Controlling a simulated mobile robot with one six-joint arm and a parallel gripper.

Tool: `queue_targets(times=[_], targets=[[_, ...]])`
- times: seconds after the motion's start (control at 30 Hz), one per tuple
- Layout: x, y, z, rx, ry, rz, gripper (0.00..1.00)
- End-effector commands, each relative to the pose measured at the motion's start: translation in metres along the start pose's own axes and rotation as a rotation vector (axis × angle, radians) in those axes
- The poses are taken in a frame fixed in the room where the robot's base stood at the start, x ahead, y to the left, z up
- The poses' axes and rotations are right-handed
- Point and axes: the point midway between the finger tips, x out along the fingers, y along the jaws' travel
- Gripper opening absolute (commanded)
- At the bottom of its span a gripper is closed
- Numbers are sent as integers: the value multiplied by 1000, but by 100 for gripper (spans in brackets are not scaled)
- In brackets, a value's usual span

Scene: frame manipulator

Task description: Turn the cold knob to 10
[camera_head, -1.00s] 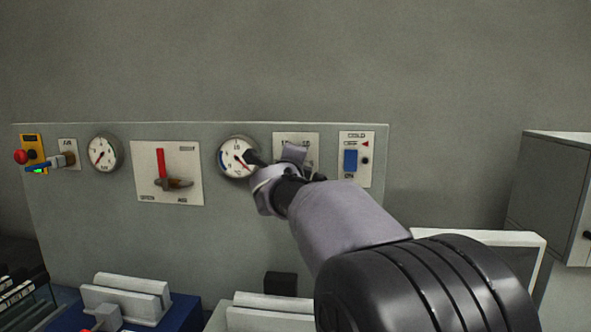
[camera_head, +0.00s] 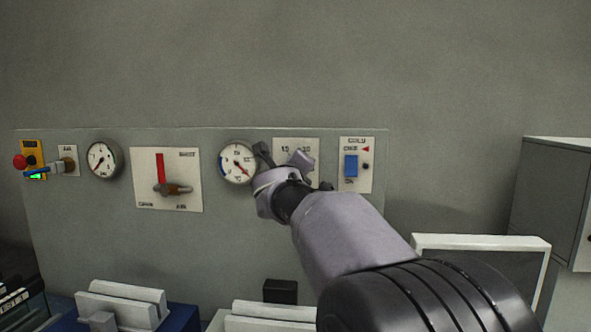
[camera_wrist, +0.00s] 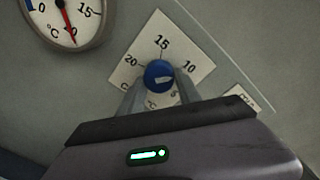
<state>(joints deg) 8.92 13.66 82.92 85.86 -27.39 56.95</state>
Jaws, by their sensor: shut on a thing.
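The cold knob (camera_wrist: 158,73) is a round blue knob with a short white mark, on a white scale plate (camera_wrist: 148,42) numbered 20, 15, 10 and lower. My gripper (camera_wrist: 159,84) is shut on the knob, with one grey finger on each side of it. The white mark lies low on the knob's face; I cannot tell exactly which number it points to. In the camera_head view my gripper (camera_head: 284,157) covers the knob and most of its plate. A round °C gauge (camera_head: 239,163) is just left of it, its red needle pointing lower right.
A switch plate with a blue switch (camera_head: 351,166) is close on the right. White blocks stand below. The wall above is clear.

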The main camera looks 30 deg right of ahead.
Motion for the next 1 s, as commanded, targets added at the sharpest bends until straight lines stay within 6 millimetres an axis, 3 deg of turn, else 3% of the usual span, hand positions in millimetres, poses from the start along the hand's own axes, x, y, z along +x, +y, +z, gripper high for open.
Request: queue_targets(times=[0.2,0.23,0.33,0.73,0.87,1.0], targets=[[0,0,0,0,-1,-1,0],[0,0,0,0,-1,-1,44],[0,0,0,-1,0,0,62],[-9,0,1,0,-1,1,62],[-37,0,1,-1,-3,1,62],[-84,-2,3,-1,-4,1,62]])
